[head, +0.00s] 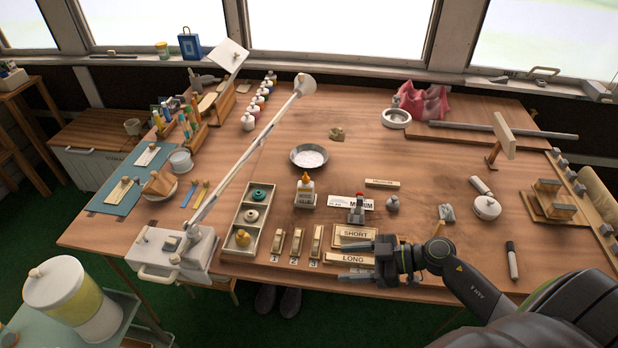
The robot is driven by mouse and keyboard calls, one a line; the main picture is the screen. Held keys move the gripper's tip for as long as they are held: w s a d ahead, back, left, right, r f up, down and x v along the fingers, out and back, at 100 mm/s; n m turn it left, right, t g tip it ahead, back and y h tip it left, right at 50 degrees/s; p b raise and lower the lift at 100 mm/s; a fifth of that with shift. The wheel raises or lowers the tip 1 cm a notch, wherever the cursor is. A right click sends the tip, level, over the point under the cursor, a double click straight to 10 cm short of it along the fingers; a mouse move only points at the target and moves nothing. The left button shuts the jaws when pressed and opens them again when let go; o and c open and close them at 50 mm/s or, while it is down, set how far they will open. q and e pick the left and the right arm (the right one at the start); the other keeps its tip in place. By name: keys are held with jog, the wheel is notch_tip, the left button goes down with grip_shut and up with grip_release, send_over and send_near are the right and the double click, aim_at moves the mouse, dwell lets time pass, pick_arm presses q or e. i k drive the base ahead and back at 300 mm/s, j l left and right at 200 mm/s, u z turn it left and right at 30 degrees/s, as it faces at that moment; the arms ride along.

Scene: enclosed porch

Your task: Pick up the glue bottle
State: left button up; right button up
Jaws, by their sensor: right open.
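The glue bottle (305,193) is small and white with an orange tip and a dark label. It stands upright on the wooden table (390,152), right of a tray with three compartments. My right gripper (345,261) reaches in from the right near the table's front edge. Its fingers are spread and point left, over the plates marked SHORT (355,233) and LONG (352,258). It is in front of and right of the glue bottle, apart from it, and I see nothing held between the fingers. My left gripper is not in view.
The compartment tray (235,243) stands close left of the bottle. A white lamp arm (245,151) slants across the table further left. A metal dish (309,157) lies behind the bottle.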

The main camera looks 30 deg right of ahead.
aim_at(305, 193)
jog(key=i+l, duration=0.85)
